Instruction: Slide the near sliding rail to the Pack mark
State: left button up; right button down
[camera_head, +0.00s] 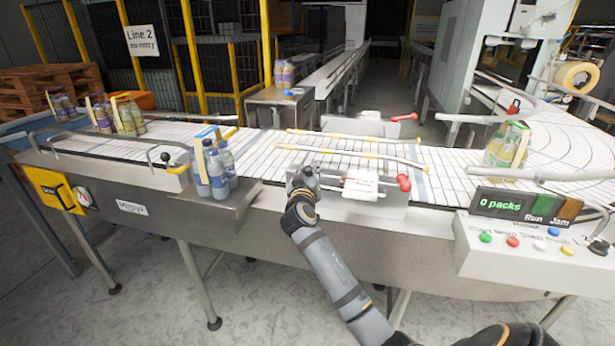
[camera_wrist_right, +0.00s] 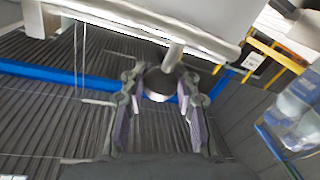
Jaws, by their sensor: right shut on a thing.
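The near sliding rail (camera_head: 350,155) is a yellow bar along the near side of the white-slatted conveyor. Below it, a metal mount carries a white label (camera_head: 360,184), too blurred to read, and a red knob (camera_head: 403,182). My right gripper (camera_head: 303,180) is at the left end of this mount. In the right wrist view, my right gripper (camera_wrist_right: 161,103) has its two fingers on either side of a dark round knob (camera_wrist_right: 158,84) on a metal stem and is shut on it. I cannot make out a Pack mark. My left gripper is out of view.
A bottle pack (camera_head: 215,168) stands on the ledge left of my right gripper. A control box (camera_head: 530,243) with a "0 packs" display is at the right. Another yellow rail (camera_head: 340,136) and a second red knob (camera_head: 405,117) lie farther back. A bottle pack (camera_head: 505,148) is on the belt at right.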

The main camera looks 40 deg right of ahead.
jog(key=shift+w+d, duration=0.1)
jog(key=shift+d, duration=0.05)
jog(key=c, duration=1)
grip_release()
jog(key=v, duration=1.2)
